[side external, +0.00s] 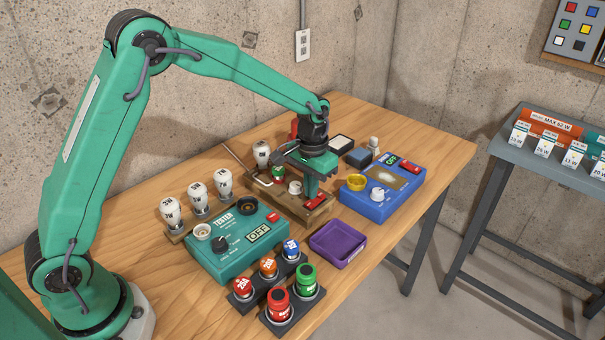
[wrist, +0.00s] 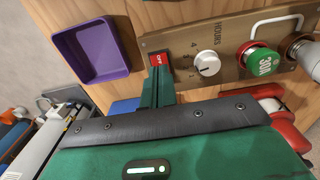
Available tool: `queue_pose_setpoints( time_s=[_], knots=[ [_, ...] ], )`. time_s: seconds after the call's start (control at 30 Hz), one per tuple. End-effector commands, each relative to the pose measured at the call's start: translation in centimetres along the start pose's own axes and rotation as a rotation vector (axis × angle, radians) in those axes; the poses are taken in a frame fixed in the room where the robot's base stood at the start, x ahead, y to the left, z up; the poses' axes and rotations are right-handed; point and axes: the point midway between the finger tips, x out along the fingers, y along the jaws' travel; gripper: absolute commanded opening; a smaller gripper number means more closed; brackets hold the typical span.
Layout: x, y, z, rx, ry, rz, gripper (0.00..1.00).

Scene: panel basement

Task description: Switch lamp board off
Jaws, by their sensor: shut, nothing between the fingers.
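The lamp board (side external: 290,208) is a brown wooden block in the middle of the table. It carries a white knob (wrist: 207,63) marked HOURS, a green screw-in fuse (wrist: 262,60) and a white lamp (side external: 262,154). A red rocker switch (wrist: 160,60) with white lettering sits at one end of the board; the lettering is too small to read surely. My gripper (side external: 310,194) is shut and empty, pointing down at the red switch. In the wrist view the closed fingertips (wrist: 159,76) are right at the switch and cover part of it. I cannot tell whether they touch.
A purple tray (side external: 337,243) is in front of the board. A green tester (side external: 236,246) stands left, a blue device (side external: 382,193) right. Several coloured fuses stand in a dark rack (side external: 262,290). Several lamps stand at left. A grey side table (side external: 550,165) is apart at right.

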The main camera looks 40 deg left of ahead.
Motion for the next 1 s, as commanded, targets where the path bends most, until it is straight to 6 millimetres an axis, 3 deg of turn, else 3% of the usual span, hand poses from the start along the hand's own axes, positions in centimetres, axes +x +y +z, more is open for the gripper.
queue_pose_setpoints(
  time_s=[1.0],
  knots=[
    [-5.2, 0.0, 0.0, 0.0, 0.001, 0.0, 0.0]
  ],
)
